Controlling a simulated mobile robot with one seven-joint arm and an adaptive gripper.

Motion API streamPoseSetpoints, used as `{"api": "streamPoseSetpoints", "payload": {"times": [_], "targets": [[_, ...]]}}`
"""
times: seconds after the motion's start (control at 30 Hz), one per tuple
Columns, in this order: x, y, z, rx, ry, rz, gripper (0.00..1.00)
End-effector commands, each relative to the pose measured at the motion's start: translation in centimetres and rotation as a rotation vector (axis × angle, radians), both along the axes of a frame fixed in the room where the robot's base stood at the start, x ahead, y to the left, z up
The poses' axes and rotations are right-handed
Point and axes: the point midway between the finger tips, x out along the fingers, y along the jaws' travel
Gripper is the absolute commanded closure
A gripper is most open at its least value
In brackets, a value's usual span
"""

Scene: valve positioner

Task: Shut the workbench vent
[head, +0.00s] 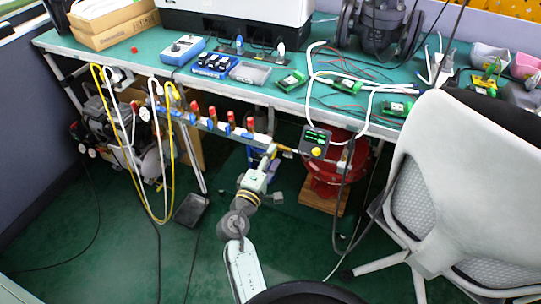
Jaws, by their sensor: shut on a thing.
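A pale manifold bar (220,128) with several red and blue valve handles runs under the front edge of the green workbench (145,62). My gripper (268,151) is at the right end of this bar, reached from below by my arm. It is shut on a small part there, which the fingers mostly hide. I cannot tell for certain that this part is the vent, or how its handle is turned. A dark box with a green display and a yellow knob (315,142) sits just right of my gripper, joined by a brass-coloured fitting.
Yellow and white hoses (121,150) hang at the left of the bar. A grey chair (435,185) stands close on the right. A red round vessel (330,177) is behind the box. Cables hang near my arm; the green floor (130,255) at left is mostly clear.

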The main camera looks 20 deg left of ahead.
Motion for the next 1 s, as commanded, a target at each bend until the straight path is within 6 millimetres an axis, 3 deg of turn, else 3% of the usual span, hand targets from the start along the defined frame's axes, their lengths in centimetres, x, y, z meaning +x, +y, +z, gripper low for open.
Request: {"api": "streamPoseSetpoints", "payload": {"times": [0.57,0.6,0.9,1.0], "targets": [[0.05,0.05,0.07,-0.038,-0.001,0.001,0.87],[0.05,0.04,0.07,-0.038,-0.001,0.001,0.59],[0.02,0.01,0.03,-0.037,0.000,0.000,0.39],[0.01,0.00,0.02,-0.037,0.000,0.000,0.38]]}}
